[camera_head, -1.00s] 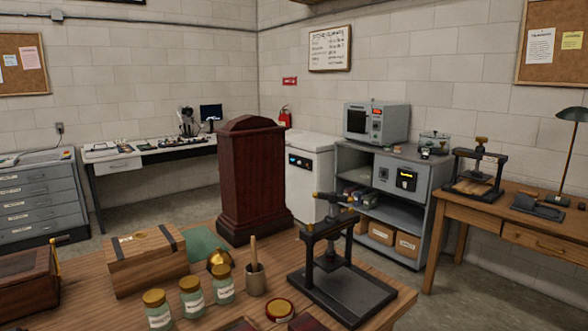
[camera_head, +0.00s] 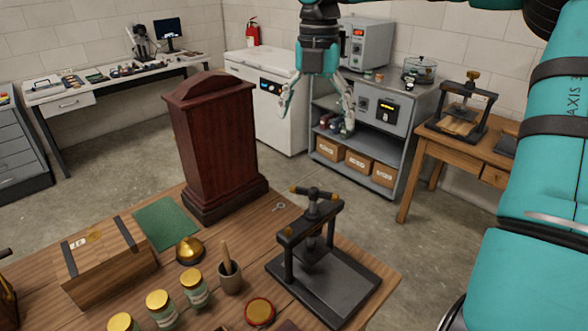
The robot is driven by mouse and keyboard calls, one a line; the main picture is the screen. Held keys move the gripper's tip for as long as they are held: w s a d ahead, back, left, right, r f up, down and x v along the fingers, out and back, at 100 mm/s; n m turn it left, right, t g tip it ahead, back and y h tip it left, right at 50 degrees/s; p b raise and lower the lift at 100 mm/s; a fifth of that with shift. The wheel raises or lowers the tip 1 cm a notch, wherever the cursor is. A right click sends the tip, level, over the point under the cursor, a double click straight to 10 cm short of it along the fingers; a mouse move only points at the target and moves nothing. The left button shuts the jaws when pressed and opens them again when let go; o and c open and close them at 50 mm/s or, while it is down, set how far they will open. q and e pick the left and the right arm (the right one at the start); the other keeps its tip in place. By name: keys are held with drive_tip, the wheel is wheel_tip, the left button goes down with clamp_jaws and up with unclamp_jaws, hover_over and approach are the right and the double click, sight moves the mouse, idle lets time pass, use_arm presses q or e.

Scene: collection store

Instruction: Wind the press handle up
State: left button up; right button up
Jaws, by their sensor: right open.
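A black press (camera_head: 322,262) stands on the wooden table near its right corner. Its crossbar handle (camera_head: 313,193) with brass-coloured ends sits on top of the screw above the frame. My right gripper (camera_head: 316,117) hangs from the top of the head view, fingers spread wide and pointing down, with nothing between them. In the picture it is above the press handle and apart from it. My left gripper is not in view.
A tall dark red wooden case (camera_head: 212,140) stands left of the press. A mortar with pestle (camera_head: 230,278), a brass bell (camera_head: 190,250), several jars (camera_head: 195,288) and a wooden box (camera_head: 108,262) share the table. A second press (camera_head: 461,112) stands on the desk behind.

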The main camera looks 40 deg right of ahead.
sight(314, 189)
drive_tip(key=f+p, duration=0.3)
drive_tip(key=f, duration=1.4)
drive_tip(key=shift+s+p, duration=0.2)
drive_tip(key=shift+p, duration=0.1)
drive_tip(key=shift+c, duration=0.3)
drive_tip(key=c, duration=0.7)
